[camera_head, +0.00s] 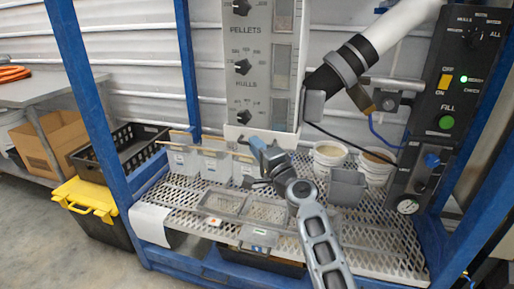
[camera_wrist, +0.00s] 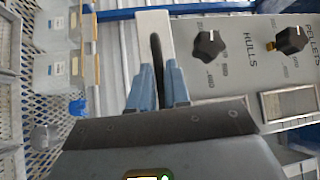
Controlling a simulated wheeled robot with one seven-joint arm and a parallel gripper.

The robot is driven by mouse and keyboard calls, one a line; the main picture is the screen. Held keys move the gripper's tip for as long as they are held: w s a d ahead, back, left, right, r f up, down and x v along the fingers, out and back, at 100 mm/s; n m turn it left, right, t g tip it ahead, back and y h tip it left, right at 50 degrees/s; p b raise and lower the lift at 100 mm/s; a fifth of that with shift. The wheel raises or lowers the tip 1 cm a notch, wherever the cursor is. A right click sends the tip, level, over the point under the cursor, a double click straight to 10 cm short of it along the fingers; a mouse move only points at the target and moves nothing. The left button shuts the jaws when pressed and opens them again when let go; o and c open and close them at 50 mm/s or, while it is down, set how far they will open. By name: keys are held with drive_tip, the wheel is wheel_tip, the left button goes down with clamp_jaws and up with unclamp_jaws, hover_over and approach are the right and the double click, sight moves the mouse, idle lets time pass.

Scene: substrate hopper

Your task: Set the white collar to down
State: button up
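My gripper (camera_head: 256,143) is at the lower edge of the white dial panel (camera_head: 232,85), above the mesh bench. In the wrist view its two blue fingers (camera_wrist: 159,66) point at a pale plate (camera_wrist: 143,30) with a dark upright slot or bar. The fingers are a little apart, with the dark strip between them; nothing is clearly held. I cannot tell for sure which part is the white collar. A white pipe (camera_head: 402,25) with a black sleeve (camera_head: 322,80) and a grey clamp slants across the upper right of the head view.
The panel's HULLS knob (camera_wrist: 208,44) is right of the fingers. Clear bins (camera_wrist: 55,70) are at left. White buckets (camera_head: 330,154) and a grey scoop (camera_head: 346,187) stand on the mesh bench (camera_head: 385,235). A black control box (camera_head: 455,90) is at right; blue frame posts (camera_head: 90,100) flank the bench.

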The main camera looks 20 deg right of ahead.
clamp_jaws()
drive_tip(key=shift+f, duration=0.15)
wheel_tip(320, 180, down, 4)
drive_tip(key=b, duration=0.4)
drive_tip(key=shift+o, duration=2.4)
unclamp_jaws()
